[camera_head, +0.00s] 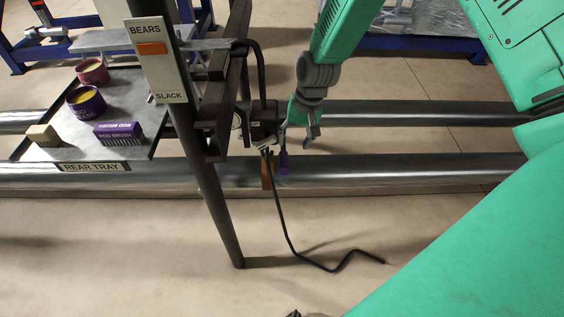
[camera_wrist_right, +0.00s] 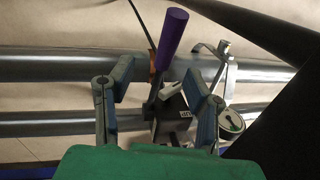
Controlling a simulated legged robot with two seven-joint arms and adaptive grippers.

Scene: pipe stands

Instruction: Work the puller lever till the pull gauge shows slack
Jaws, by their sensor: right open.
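The puller (camera_head: 263,128) is a dark block unit between the two pipes, also seen in the right wrist view (camera_wrist_right: 172,118). Its lever has a purple grip (camera_wrist_right: 173,32), which shows small in the head view (camera_head: 283,162). The pull gauge (camera_head: 160,72) is a white plate reading BEARS at the top and SLACK at the bottom. Its orange marker (camera_head: 152,48) sits just under BEARS. My right gripper (camera_head: 299,130) is open above the puller. In the wrist view its fingers stand apart, with the purple grip beyond and between them, not held.
A rear tray (camera_head: 75,152) at left holds two round tins, a purple rod brush box (camera_head: 118,132) and a tan block. A dark post (camera_head: 222,215) slants down beside the puller. A bent black rod (camera_head: 290,235) trails over the floor. Two grey pipes (camera_head: 420,172) run across.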

